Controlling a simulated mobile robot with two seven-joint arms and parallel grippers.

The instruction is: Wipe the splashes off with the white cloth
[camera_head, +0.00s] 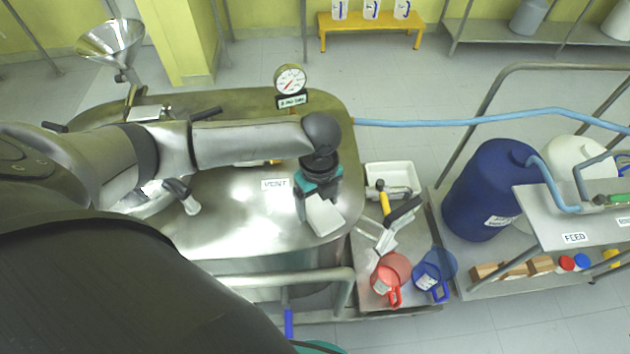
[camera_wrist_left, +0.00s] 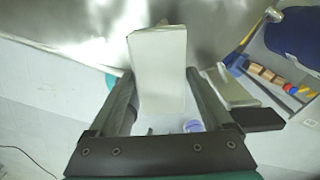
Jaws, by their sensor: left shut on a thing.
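My left gripper (camera_head: 316,199) is over the right part of the steel reactor lid (camera_head: 235,215), pointing down. It is shut on the white cloth (camera_head: 325,217), a folded, block-like pad near the lid's right edge. In the left wrist view the cloth (camera_wrist_left: 158,65) sits between the two fingers and sticks out past their tips, over shiny steel. I cannot tell whether the cloth touches the lid. I cannot make out any splashes; bright reflections cover parts of the lid, and my arm hides some of it. My right gripper is not in view.
A pressure gauge (camera_head: 290,79) stands at the lid's back edge, and a funnel (camera_head: 111,42) at the back left. A rail (camera_head: 270,280) runs along the front. Right of the lid are a white tray (camera_head: 402,168), a red jug (camera_head: 391,277), a blue jug (camera_head: 433,270) and a blue drum (camera_head: 485,190).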

